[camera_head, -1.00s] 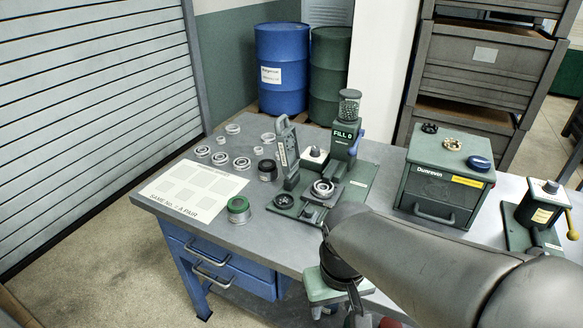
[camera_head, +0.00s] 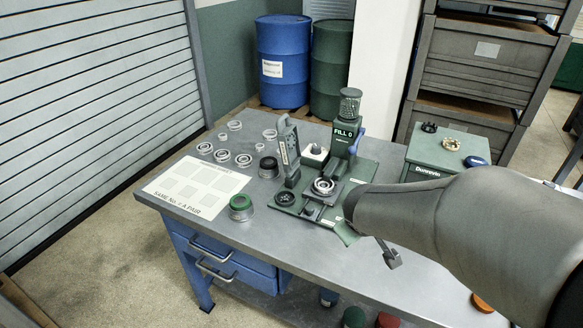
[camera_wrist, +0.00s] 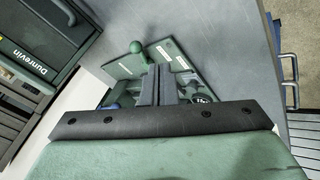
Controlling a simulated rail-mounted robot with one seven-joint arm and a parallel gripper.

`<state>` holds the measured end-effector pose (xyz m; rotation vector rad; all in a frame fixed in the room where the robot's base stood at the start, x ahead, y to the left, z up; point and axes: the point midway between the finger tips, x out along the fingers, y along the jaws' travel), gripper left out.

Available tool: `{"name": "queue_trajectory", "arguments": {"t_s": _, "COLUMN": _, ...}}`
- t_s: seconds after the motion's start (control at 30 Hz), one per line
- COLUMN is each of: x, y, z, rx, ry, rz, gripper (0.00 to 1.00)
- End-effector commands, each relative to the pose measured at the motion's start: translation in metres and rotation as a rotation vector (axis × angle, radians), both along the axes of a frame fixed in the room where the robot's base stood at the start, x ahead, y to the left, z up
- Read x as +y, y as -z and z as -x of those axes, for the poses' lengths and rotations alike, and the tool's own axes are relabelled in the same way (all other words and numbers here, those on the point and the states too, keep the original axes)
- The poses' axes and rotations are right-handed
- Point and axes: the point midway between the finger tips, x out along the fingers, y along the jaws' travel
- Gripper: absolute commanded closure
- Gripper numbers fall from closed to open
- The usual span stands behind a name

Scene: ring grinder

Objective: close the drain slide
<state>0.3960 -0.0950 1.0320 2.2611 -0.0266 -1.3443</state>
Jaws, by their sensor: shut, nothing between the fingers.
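The green fixture (camera_head: 362,172) with the "FILL 0" tower (camera_head: 346,133) stands on the grey bench. A bearing ring (camera_head: 323,186) sits on its raised block. A small block with a dark knob (camera_head: 310,211) is at its front edge; I cannot tell for sure whether this is the drain slide, or whether it is open. My gripper (camera_wrist: 158,75) is shut and empty in the wrist view, its fingers overlapping the fixture's plate (camera_wrist: 192,58). In the head view my arm hides most of the gripper.
Several bearing rings (camera_head: 222,156), a printed sheet (camera_head: 196,188) and a green-topped container (camera_head: 240,206) lie left of the fixture. A green Dunrevin cabinet (camera_head: 442,158) stands to the right. The bench's front strip (camera_head: 290,235) is clear.

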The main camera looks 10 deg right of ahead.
Motion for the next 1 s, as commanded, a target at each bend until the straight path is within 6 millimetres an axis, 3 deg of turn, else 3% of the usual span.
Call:
{"name": "queue_trajectory", "arguments": {"t_s": 0.1, "x": -0.001, "y": -0.016, "z": -0.043, "rx": -0.097, "ry": -0.261, "rz": 0.068, "gripper": 1.0}}
{"name": "queue_trajectory", "arguments": {"t_s": 0.17, "x": 0.007, "y": -0.016, "z": -0.054, "rx": -0.119, "ry": -0.401, "rz": 0.074, "gripper": 1.0}}
{"name": "queue_trajectory", "arguments": {"t_s": 0.27, "x": 0.023, "y": -0.01, "z": -0.059, "rx": -0.112, "ry": -0.612, "rz": 0.05, "gripper": 1.0}}
{"name": "queue_trajectory", "arguments": {"t_s": 0.4, "x": 0.039, "y": 0.002, "z": -0.049, "rx": -0.065, "ry": -0.811, "rz": -0.005, "gripper": 1.0}}
{"name": "queue_trajectory", "arguments": {"t_s": 0.67, "x": 0.05, "y": 0.021, "z": -0.044, "rx": -0.03, "ry": -0.903, "rz": -0.039, "gripper": 1.0}}
{"name": "queue_trajectory", "arguments": {"t_s": 1.0, "x": 0.068, "y": 0.078, "z": -0.081, "rx": -0.028, "ry": -0.902, "rz": -0.036, "gripper": 1.0}}
